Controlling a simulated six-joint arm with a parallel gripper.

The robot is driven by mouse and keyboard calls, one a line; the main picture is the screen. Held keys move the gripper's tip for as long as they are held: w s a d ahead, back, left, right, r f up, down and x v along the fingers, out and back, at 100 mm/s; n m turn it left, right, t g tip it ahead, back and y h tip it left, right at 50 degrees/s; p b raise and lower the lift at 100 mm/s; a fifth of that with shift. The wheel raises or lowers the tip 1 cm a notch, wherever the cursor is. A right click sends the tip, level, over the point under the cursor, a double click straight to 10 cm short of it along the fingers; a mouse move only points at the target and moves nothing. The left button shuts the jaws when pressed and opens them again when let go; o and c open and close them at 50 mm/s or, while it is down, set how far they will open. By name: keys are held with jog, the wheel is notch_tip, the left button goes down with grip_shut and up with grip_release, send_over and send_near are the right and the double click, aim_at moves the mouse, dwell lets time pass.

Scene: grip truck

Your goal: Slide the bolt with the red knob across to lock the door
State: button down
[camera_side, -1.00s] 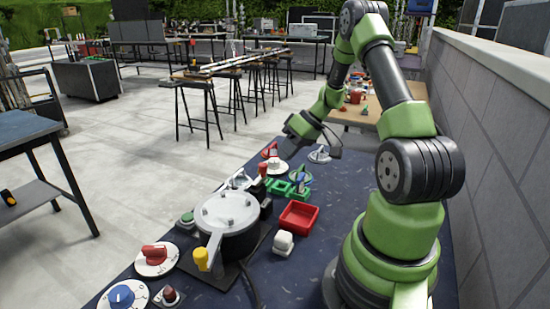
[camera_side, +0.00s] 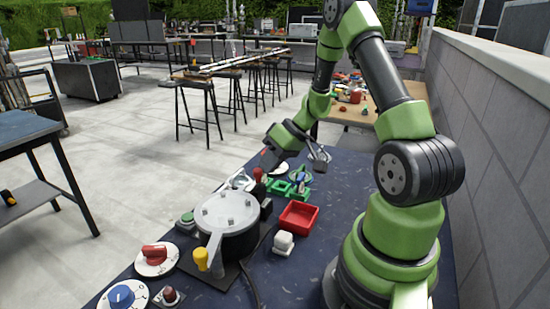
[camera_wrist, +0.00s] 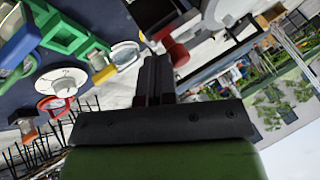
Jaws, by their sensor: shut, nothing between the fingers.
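A red knob (camera_side: 258,174) stands on a dark stem beside a silvery fixture (camera_side: 240,181), past the grey round-lidded pot. A red cylinder (camera_wrist: 176,51), which looks like the same knob, shows in the wrist view just right of my fingers. My gripper (camera_side: 267,162) points down just above and beyond the knob in the side view. In the wrist view my gripper (camera_wrist: 153,66) has its dark fingers together, with nothing between them. I cannot tell whether they touch the knob. The bolt and door are not clearly distinguishable.
The grey pot (camera_side: 228,212) with a yellow-tipped handle (camera_side: 201,258) stands nearer the side camera. A green frame (camera_side: 290,188), a red tray (camera_side: 299,215) and a white block (camera_side: 283,242) lie to its right.

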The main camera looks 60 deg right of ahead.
jog(key=shift+a, duration=0.3)
jog(key=s+d+r, duration=0.6)
jog(key=d+r, duration=0.1)
jog(key=r, duration=0.1)
jog(key=shift+s+d, duration=0.15)
jog(key=shift+d, duration=0.15)
dwell(0.4)
jog(key=a+r+g+h, duration=0.1)
jog(key=a+r, duration=0.5)
jog(key=a, duration=0.4)
jog(key=a+r+h, duration=0.1)
jog(key=a+r, duration=0.4)
jog(key=a, duration=0.5)
jog(key=s+a+r+m+t, duration=0.1)
jog(key=s+a+t, duration=0.1)
jog(key=s+a, duration=0.3)
jog(key=shift+s+a+r+m, duration=0.3)
jog(key=shift+s, duration=0.7)
